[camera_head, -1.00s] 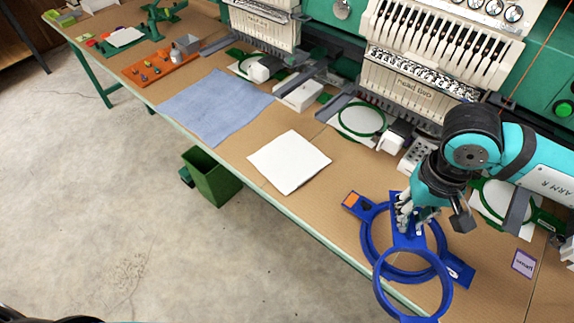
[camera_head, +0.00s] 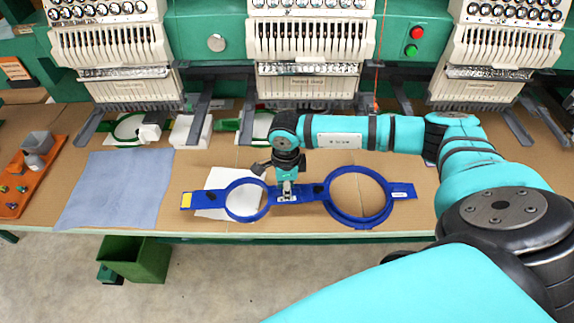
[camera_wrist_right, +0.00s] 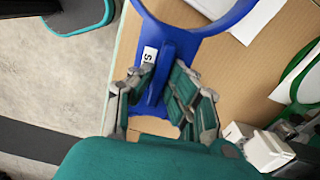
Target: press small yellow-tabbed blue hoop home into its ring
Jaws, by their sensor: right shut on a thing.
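The small blue hoop (camera_head: 231,210) has a yellow tab (camera_head: 187,200) at its left end and overlaps a white cloth in the head view. My right gripper (camera_head: 286,190) is shut on its blue bar at the other end. In the right wrist view my right gripper (camera_wrist_right: 163,88) clamps a blue upright grip beside a white label (camera_wrist_right: 148,57), and part of the hoop (camera_wrist_right: 205,28) shows at the top. A larger blue ring (camera_head: 388,205) with a doubled rim lies to the right, with a labelled tab (camera_head: 403,191). I cannot tell the hoop's height. My left gripper is out of view.
A white cloth (camera_head: 212,213) and a blue-grey cloth (camera_head: 115,190) lie on the brown table. Embroidery machine heads (camera_head: 308,45) line the back, with grey arms reaching forward. An orange tray (camera_head: 40,180) is at the left. A green bin (camera_head: 140,260) stands below the front edge.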

